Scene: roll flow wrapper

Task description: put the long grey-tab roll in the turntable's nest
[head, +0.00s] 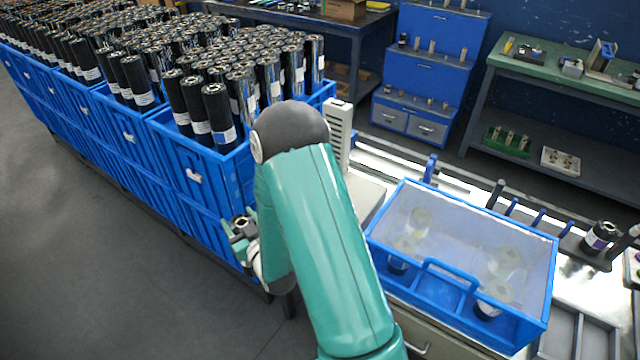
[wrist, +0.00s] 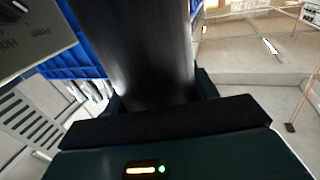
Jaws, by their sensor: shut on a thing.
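My gripper (wrist: 160,96) is shut on a long black roll (wrist: 135,45), which rises between the two dark fingers in the wrist view. Its tab and label cannot be made out there. In the head view my gripper (head: 246,238) shows in part at the left of my green arm, beside the blue crates, with the roll's round end (head: 240,222) in it. My arm hides the rest of the roll. I cannot pick out the turntable's nest for certain.
Blue crates (head: 190,178) packed with upright black rolls line the left. A blue-framed box (head: 455,275) with a clear cover and several rolls inside stands on the machine at right. A white slotted column (head: 339,135) rises behind my arm. The grey floor at left is clear.

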